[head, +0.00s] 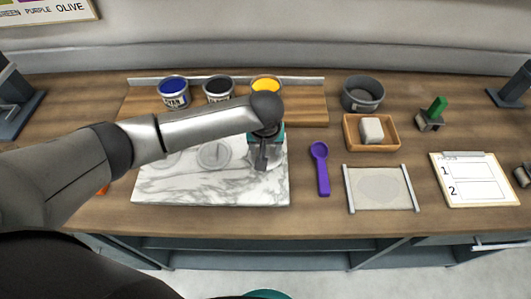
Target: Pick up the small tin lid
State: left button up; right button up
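My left arm reaches in from the left over the marble slab (210,198). My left gripper (262,160) points down at the slab's right part. Its fingers look close together, but I cannot tell whether they are open, shut or holding something. A flat, round grey disc (213,155), possibly a tin lid, lies on the slab to the left of the gripper. Part of another round grey shape shows further left, mostly behind my arm. I cannot make out which is the small tin lid; anything under the gripper is hidden. My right gripper is not in view.
Behind the slab, blue (174,93), black (218,88) and orange (266,86) ink tins stand on a wooden board. To the right are a purple scoop (321,168), a grey pot (362,94), a wooden tray (391,142), a framed screen (380,188) and a clipboard (474,180).

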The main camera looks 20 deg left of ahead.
pick_arm(q)
jog(key=shift+c, duration=0.2)
grip_shut()
dwell(0.4)
